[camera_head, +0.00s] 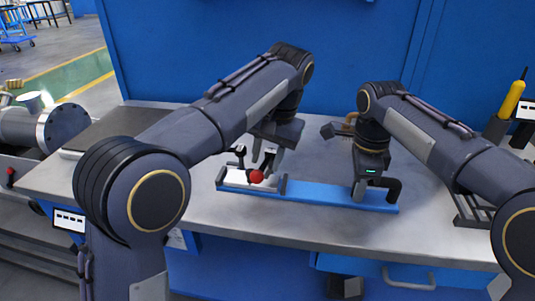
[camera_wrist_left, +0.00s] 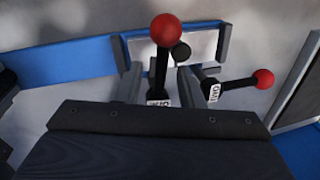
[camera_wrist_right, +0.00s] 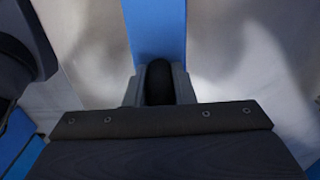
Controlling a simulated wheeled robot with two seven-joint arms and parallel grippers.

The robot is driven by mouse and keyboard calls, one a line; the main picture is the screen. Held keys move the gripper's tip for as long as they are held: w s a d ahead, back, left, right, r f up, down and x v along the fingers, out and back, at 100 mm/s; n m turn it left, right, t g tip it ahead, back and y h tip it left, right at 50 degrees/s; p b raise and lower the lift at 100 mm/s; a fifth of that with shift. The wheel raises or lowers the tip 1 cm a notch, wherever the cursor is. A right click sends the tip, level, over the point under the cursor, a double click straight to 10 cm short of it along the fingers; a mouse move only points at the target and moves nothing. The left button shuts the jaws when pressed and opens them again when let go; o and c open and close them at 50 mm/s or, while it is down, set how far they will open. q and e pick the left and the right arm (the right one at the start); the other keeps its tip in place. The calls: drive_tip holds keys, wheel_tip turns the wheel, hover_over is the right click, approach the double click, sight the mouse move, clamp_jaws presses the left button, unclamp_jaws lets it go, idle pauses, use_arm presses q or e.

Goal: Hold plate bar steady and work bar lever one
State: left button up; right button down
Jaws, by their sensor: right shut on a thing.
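The blue plate bar (camera_head: 330,194) lies on the grey bench, with a pale plate (camera_head: 236,178) at its left end. A black handle (camera_head: 393,187) stands at its right end; my right gripper (camera_head: 362,188) is shut on it, and it shows between the fingers in the right wrist view (camera_wrist_right: 159,82). My left gripper (camera_wrist_left: 160,85) is open over the pale plate, its fingers either side of a black lever with a red knob (camera_wrist_left: 166,30), with gaps showing. A second red-knobbed lever (camera_wrist_left: 240,83) lies outside the right finger. I cannot tell which is lever one.
A short black knob (camera_wrist_left: 181,50) stands beside the first lever. A blue wall (camera_head: 220,60) rises behind the bench. A yellow-handled tool (camera_head: 512,98) stands at the far right. The bench front (camera_head: 300,235) is clear.

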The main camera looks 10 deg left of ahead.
drive_tip(key=shift+f, duration=0.1)
use_arm(q)
wheel_tip(320, 180, up, 7)
drive_tip(key=d, duration=0.1)
drive_tip(key=shift+s+d+r, duration=0.15)
drive_tip(key=shift+d, duration=0.05)
idle(0.4)
use_arm(e)
drive_tip(key=c, duration=1.1)
unclamp_jaws()
drive_tip(key=shift+c, duration=0.2)
